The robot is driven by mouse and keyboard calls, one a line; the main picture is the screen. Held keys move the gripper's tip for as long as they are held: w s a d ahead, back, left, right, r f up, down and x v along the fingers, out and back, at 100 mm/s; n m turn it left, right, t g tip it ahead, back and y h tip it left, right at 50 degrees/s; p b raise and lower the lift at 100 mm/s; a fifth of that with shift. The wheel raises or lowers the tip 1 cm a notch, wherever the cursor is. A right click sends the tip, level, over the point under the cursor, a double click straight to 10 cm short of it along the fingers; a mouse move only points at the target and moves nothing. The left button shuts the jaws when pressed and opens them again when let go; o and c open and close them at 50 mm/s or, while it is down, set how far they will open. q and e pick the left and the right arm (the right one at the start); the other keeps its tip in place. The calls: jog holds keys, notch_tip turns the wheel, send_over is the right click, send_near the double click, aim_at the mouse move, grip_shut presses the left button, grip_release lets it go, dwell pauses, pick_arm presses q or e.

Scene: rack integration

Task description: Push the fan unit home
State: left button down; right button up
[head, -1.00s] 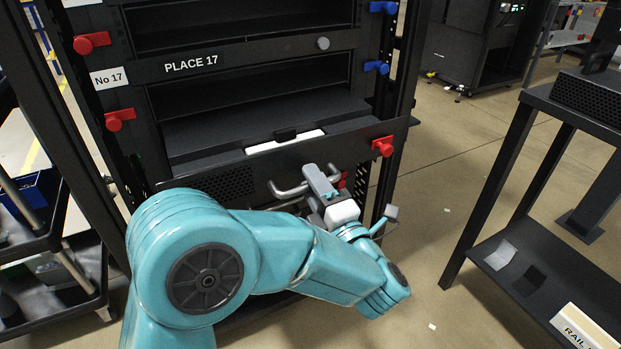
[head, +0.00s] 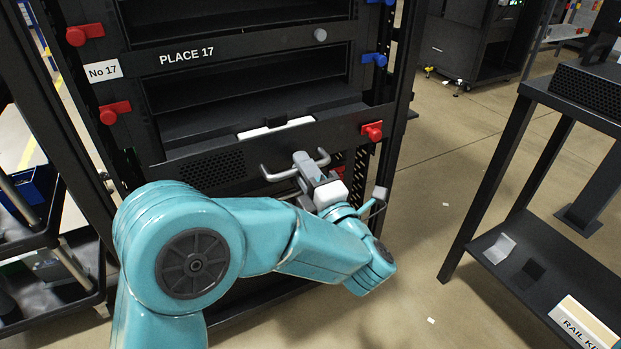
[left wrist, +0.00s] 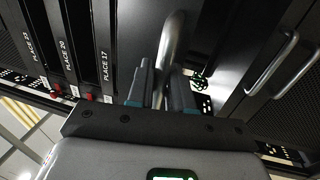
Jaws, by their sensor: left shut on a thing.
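The fan unit (head: 212,167) is a dark unit with a perforated front panel, low in the rack below the "PLACE 17" label. A pale strip (head: 276,128) shows on top of it behind the panel's upper edge. Its grey bar handle (head: 278,174) sticks out from the front. My left gripper (head: 308,168) is in front of the panel, shut on this handle. In the left wrist view the handle (left wrist: 169,48) runs up between the two fingers of the gripper (left wrist: 160,88). The panel's lower part is hidden behind my arm. My right gripper is not in view.
Red latches (head: 115,111) stand at the rack's left post and blue ones (head: 374,60) at the right. A black cart (head: 55,298) is at left, a dark table (head: 490,180) at right, with open floor between rack and table. Another handle (left wrist: 272,66) shows in the left wrist view.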

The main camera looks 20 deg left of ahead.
pick_arm(q)
jog(key=f+x, duration=0.1)
jog(key=x, duration=0.4)
jog(key=b+x, duration=0.1)
jog(key=x, duration=0.3)
jog(key=f+b+x, duration=0.1)
jog(key=x, duration=0.4)
jog(key=shift+w+a+f, duration=0.25)
jog(key=shift+w+a, duration=0.1)
jog(key=shift+a, duration=0.1)
jog(key=c, duration=1.2)
grip_release()
jog(key=shift+d, duration=0.15)
jog(key=p+v, duration=0.1)
jog(key=v, duration=1.5)
jog(key=shift+s+f, duration=0.1)
jog(key=shift+f, duration=0.05)
